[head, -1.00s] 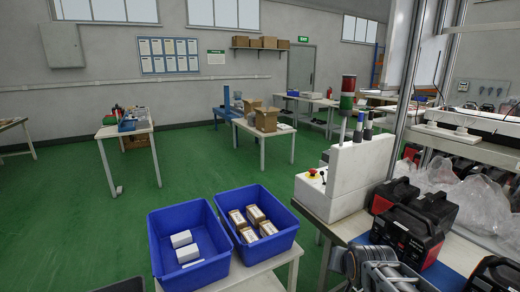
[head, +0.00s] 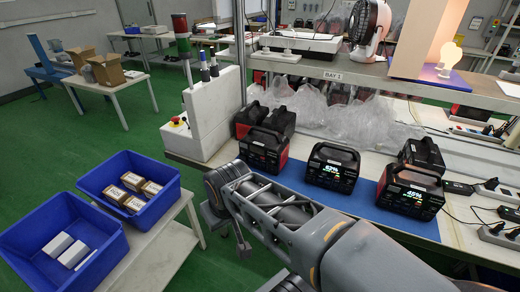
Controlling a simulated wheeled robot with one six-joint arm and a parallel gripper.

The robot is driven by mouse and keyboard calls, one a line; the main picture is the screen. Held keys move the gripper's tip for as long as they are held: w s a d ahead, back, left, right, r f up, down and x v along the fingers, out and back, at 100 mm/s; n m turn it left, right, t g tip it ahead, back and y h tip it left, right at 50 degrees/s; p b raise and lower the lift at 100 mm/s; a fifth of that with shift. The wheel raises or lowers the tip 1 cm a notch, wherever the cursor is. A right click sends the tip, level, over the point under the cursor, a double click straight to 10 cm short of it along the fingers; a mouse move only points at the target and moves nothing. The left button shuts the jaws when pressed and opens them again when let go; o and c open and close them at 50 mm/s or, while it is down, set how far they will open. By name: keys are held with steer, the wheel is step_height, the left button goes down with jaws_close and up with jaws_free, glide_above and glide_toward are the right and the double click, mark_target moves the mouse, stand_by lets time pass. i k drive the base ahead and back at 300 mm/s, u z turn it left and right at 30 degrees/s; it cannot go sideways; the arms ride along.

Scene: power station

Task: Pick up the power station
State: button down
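Several black power stations stand on the workbench. In the front row, on a blue mat (head: 375,214), are a left one (head: 264,150) with red sides, a middle one (head: 332,167) whose lit screen seems to read 62%, and a right one (head: 411,194) reading about 45%. Others stand behind, one at the back left (head: 275,119) and one at the back right (head: 422,155). All look upright with top handles. My grey arm crosses the lower middle, in front of the bench and below the power stations.
Two blue bins (head: 62,226) with boxes sit on a small table at the left. A white control box (head: 213,115) with a red button and signal tower stands on the bench's left end. Clear plastic bags, a shelf (head: 460,92) and a metal post rise behind. Cables lie at the right.

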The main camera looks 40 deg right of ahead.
mark_target(265, 146)
steer(key=k, duration=0.5)
steer(key=z, duration=0.85)
steer(key=i, duration=0.85)
steer(key=u, duration=1.8)
